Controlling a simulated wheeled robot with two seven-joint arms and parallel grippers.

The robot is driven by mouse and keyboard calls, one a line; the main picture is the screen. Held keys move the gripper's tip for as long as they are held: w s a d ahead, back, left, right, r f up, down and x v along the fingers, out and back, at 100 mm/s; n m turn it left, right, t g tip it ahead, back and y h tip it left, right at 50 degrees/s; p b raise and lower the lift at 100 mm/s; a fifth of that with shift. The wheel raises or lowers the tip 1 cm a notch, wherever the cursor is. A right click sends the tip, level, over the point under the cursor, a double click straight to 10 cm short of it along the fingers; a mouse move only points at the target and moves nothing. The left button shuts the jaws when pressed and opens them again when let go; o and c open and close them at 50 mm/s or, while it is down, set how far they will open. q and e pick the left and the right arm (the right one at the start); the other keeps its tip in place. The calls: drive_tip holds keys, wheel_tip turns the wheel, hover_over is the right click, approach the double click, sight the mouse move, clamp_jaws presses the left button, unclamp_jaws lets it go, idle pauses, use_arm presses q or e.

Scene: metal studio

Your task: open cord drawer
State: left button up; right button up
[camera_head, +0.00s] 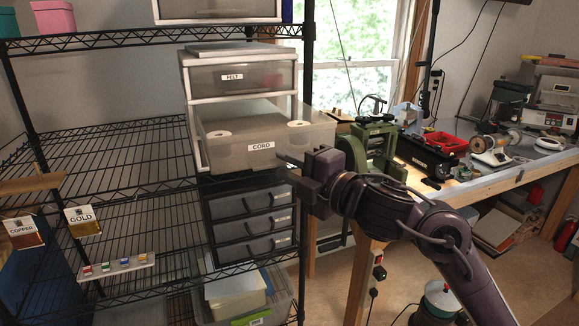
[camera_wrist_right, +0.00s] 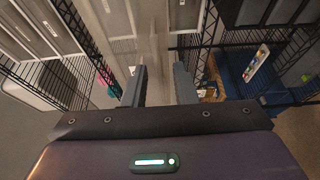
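The cord drawer (camera_head: 232,150) is a translucent grey drawer with a CORD label, in the white-framed drawer unit (camera_head: 187,95) on the wire rack. It stands pulled out from the unit, and two white rolls show inside it. My right gripper (camera_head: 284,157) is at the lower right of the drawer's front, beside the label. In the right wrist view its two fingers (camera_wrist_right: 159,70) are apart, with a pale translucent surface beyond them. I cannot tell whether a finger touches the drawer. My left gripper is in neither view.
A closed FELT drawer (camera_head: 218,80) sits above. Dark drawers (camera_head: 240,229) stand on the shelf below. The black wire rack (camera_head: 100,150) has bare shelf to the left. A workbench (camera_head: 475,178) with tools stands to the right, behind my right arm.

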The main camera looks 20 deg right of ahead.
drive_tip(key=b+v, duration=0.2)
drive_tip(key=v, duration=0.5)
drive_tip(key=shift+s, duration=0.35)
drive_tip(key=shift+d, duration=0.2)
